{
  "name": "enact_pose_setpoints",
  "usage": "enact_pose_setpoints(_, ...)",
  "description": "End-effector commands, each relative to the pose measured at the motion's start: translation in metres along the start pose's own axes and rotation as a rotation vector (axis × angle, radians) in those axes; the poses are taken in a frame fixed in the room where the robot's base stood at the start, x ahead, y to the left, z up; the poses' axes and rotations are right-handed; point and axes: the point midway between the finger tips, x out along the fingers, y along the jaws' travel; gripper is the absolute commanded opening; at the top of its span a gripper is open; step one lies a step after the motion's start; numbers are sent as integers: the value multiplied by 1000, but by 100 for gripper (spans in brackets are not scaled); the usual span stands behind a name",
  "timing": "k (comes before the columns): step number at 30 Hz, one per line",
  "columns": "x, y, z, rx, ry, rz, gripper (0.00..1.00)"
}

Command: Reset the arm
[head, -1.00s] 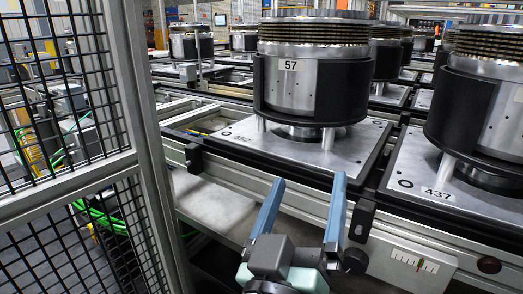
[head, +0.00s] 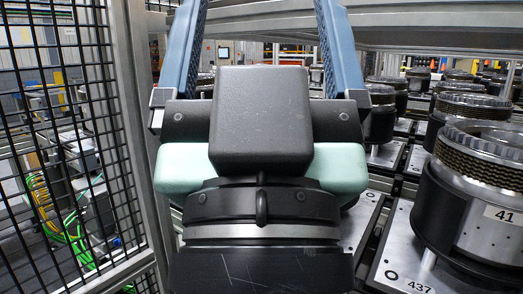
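My gripper (head: 262,40) fills the middle of the head view, large and close to the camera. Its two blue fingers point up and stand wide apart, with nothing between them. The fingertips run out of the top of the picture. The black and mint-green gripper body hides much of the scene behind it.
A clutch stack marked 41 (head: 472,205) stands on a pallet marked 437 (head: 405,275) at the right. More clutch stacks (head: 385,105) stand in rows behind. A black mesh fence (head: 75,130) with a grey post (head: 140,130) is close on the left.

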Motion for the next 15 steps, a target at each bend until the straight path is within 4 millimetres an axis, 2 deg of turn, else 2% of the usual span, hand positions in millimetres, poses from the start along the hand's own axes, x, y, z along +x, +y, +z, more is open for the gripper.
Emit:
enact_pose_setpoints(1, 24, 0, -23, 0, -1, 0, 89)
enact_pose_setpoints(6, 62, 0, -58, 0, -1, -1, 89)
enact_pose_setpoints(10, 84, 0, -79, 0, -1, -1, 89)
enact_pose_setpoints(15, 97, 0, -92, 0, -2, -1, 89)
